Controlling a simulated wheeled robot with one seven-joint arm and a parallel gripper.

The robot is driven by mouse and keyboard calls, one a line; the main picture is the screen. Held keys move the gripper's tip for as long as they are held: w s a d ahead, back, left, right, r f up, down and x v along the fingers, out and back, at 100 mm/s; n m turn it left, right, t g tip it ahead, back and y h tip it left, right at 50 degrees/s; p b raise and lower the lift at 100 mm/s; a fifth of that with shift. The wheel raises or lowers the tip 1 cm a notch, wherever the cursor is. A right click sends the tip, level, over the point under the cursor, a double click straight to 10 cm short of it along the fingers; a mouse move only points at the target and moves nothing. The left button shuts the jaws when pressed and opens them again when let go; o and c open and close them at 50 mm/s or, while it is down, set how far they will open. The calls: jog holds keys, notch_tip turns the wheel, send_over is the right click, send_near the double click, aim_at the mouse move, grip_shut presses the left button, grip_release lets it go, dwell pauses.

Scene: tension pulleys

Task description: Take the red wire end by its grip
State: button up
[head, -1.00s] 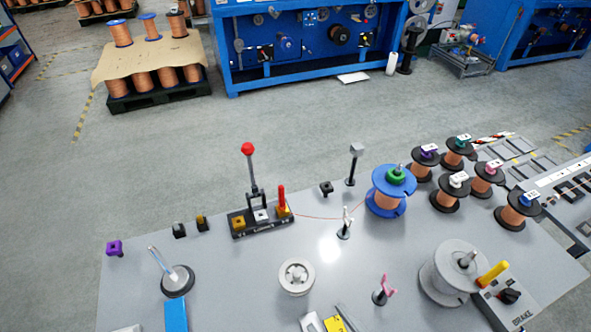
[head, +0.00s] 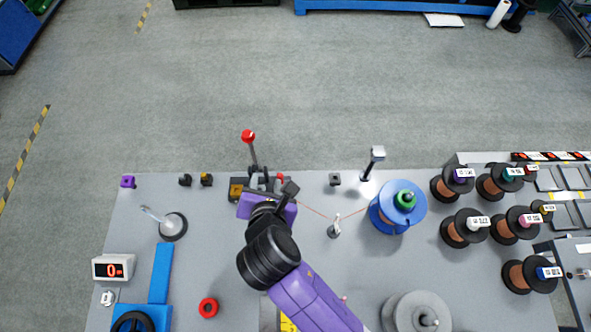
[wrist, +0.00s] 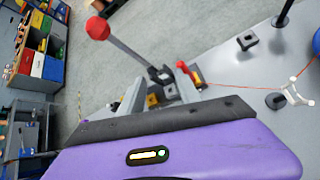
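The red wire-end grip (head: 281,177) stands upright at the right end of the black clamp block with the red-knobbed lever (head: 248,136). In the wrist view the red grip (wrist: 189,75) shows beside my right fingertip. A thin copper wire (head: 315,212) runs from it past the white guide (head: 334,229) to the blue spool (head: 398,208). My gripper (wrist: 160,90) is open, its two grey fingers apart and pointing at the block.
The lever's ball (wrist: 97,28) rises just left of my fingers. A tall post (head: 370,163) and a small black block (head: 335,179) stand to the right. A grey drum (head: 416,312) and several copper spools (head: 465,228) stand farther right. The left of the table holds a counter (head: 113,267).

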jog(key=shift+w+d+f+n+g+h+b, duration=0.25)
jog(key=shift+w+d+f+n, duration=0.45)
jog(key=shift+f, duration=0.7)
jog(key=shift+w+d+f+n+g+h+b, duration=0.15)
jog(key=shift+w+d+f+n+b, duration=0.25)
jog(key=shift+w+f, duration=0.8)
jog(key=shift+w+d+f+n+g+h+b, duration=0.1)
jog(key=shift+w+d+f+n+h+b, duration=0.4)
jog(key=shift+f, duration=1.05)
jog(key=shift+w+a, duration=0.1)
jog(key=shift+w, duration=0.1)
grip_shut()
jog(key=shift+p, duration=0.3)
